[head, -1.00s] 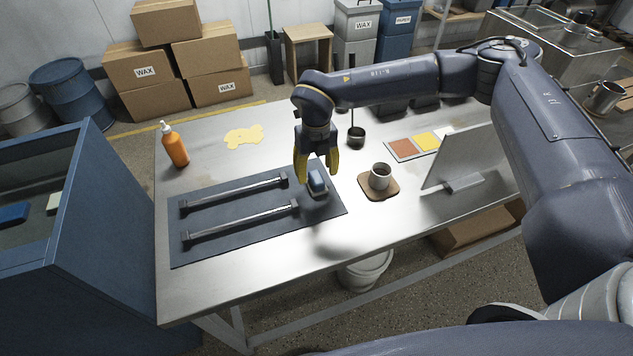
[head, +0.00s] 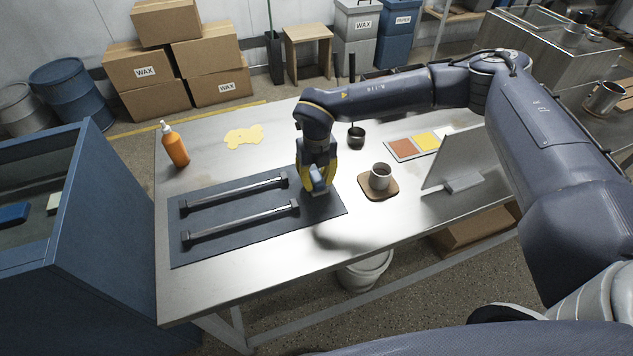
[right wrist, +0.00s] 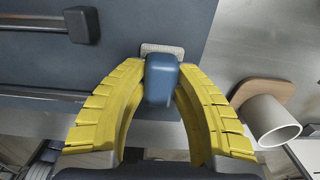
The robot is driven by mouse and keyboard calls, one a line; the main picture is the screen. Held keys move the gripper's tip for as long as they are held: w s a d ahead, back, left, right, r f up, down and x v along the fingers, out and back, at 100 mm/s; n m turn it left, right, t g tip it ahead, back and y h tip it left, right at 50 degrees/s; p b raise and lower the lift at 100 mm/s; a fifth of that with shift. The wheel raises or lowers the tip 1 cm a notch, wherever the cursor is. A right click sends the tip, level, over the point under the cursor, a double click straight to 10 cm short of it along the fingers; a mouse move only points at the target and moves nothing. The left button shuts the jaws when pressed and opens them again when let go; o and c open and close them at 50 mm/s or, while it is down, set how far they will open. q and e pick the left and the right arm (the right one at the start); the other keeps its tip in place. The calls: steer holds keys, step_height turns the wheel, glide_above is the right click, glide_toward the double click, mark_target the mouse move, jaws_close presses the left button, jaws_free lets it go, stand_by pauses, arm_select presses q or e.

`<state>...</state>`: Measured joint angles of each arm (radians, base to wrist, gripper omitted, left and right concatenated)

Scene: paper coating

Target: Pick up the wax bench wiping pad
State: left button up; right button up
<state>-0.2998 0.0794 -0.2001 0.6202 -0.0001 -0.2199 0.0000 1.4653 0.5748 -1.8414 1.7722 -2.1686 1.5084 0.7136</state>
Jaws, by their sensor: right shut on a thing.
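The wiping pad (head: 319,183) has a blue grip on a pale pad. It is at the right end of the dark mat (head: 215,240) on the metal bench. My right gripper (head: 317,180) is low over the mat with its yellow fingers on either side of the pad's blue grip. In the right wrist view the fingers are closed on the blue grip (right wrist: 161,82), and the pale pad (right wrist: 162,50) shows beyond it. I cannot tell whether the pad touches the mat. My left gripper is not in view.
Two metal bars (head: 240,220) lie on the mat to the left. A cup (head: 380,176) on a wooden coaster (head: 378,192) stands close on the right. A small dark pot (head: 356,137) is behind. An orange bottle (head: 174,146) and a yellow patch (head: 244,135) are at back left.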

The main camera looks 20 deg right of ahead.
mark_target(317, 177)
jaws_close()
step_height(317, 177, up, 20)
stand_by(0.7)
steer(key=shift+o, duration=2.2)
jaws_free()
jaws_close()
